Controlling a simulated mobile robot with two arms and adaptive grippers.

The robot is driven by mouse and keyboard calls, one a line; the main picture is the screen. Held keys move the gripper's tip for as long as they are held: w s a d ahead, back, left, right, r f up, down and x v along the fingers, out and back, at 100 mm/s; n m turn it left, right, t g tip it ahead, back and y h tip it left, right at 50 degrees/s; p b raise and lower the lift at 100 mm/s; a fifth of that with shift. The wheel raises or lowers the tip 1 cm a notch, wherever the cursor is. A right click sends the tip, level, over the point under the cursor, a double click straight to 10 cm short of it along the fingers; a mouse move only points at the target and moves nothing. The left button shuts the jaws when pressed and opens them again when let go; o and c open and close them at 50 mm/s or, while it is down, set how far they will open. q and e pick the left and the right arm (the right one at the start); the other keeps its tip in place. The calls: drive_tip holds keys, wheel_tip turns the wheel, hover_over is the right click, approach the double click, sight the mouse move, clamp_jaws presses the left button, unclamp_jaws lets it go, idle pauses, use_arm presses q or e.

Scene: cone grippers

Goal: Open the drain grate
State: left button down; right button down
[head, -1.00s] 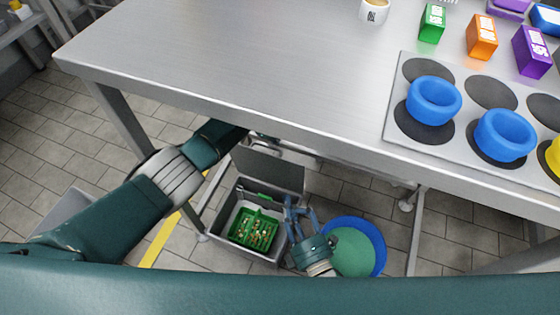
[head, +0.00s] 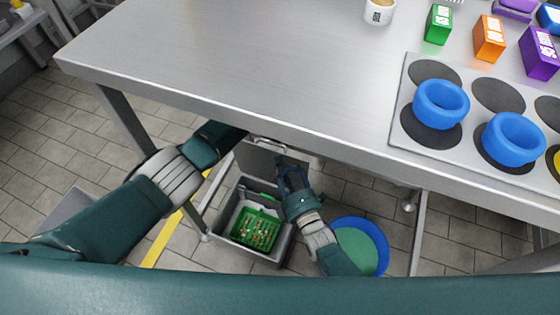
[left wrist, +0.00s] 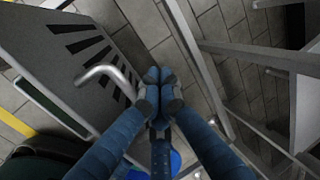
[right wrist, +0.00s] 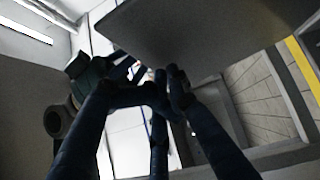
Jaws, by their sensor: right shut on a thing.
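The drain grate (head: 258,156) is a grey slotted panel standing raised at the back of a grey drain box (head: 280,252). Its bent metal handle (left wrist: 97,72) and dark slots show in the left wrist view. My right gripper (head: 290,168) is shut at the right part of the raised grate; the panel (right wrist: 200,35) fills the top of the right wrist view, at the fingertips. My left gripper (left wrist: 160,82) has its fingertips together beside the handle's end; whether they touch it is unclear. In the head view the table hides it.
A green basket (head: 255,230) with small bits sits in the box. A blue bucket (head: 372,232) stands right of it, partly behind my right arm. The steel table (head: 240,70) overhangs the box; its legs stand on both sides.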

drive_tip(key=shift+w+d+r, duration=0.1)
drive_tip(key=shift+w+d, duration=0.1)
drive_tip(key=shift+w, duration=0.25)
drive_tip(key=shift+w+d+r, duration=0.1)
drive_tip(key=shift+w+d, duration=0.05)
drive_tip(key=shift+w, duration=0.25)
use_arm(q)
drive_tip(key=shift+s, duration=0.1)
drive_tip(key=shift+f, duration=0.1)
